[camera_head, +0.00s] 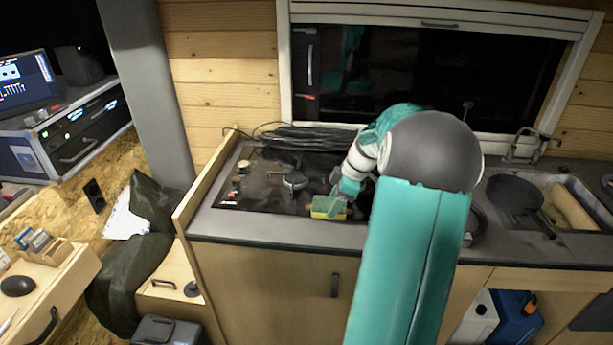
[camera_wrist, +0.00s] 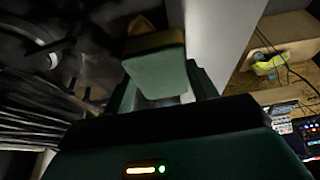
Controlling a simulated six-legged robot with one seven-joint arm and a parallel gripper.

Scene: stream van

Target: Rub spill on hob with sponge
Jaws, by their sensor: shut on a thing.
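The dark hob (camera_head: 262,182) is set into the grey counter, with a burner (camera_head: 294,181) and knobs at its left side. My gripper (camera_head: 336,200) is low over the hob's front edge, shut on the yellow and green sponge (camera_head: 327,208). In the wrist view the sponge (camera_wrist: 154,68) sits between the two fingers of my gripper (camera_wrist: 162,88). The sponge looks to be at or just above the hob surface; I cannot tell if it touches. I cannot make out a spill; my arm hides the hob's right part.
A dark pan (camera_head: 514,193) stands by the sink (camera_head: 575,205) on the right. Black cables (camera_head: 305,138) lie behind the hob, below the window. A wooden side panel (camera_head: 207,180) edges the counter's left end. The front counter strip (camera_head: 265,228) is clear.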

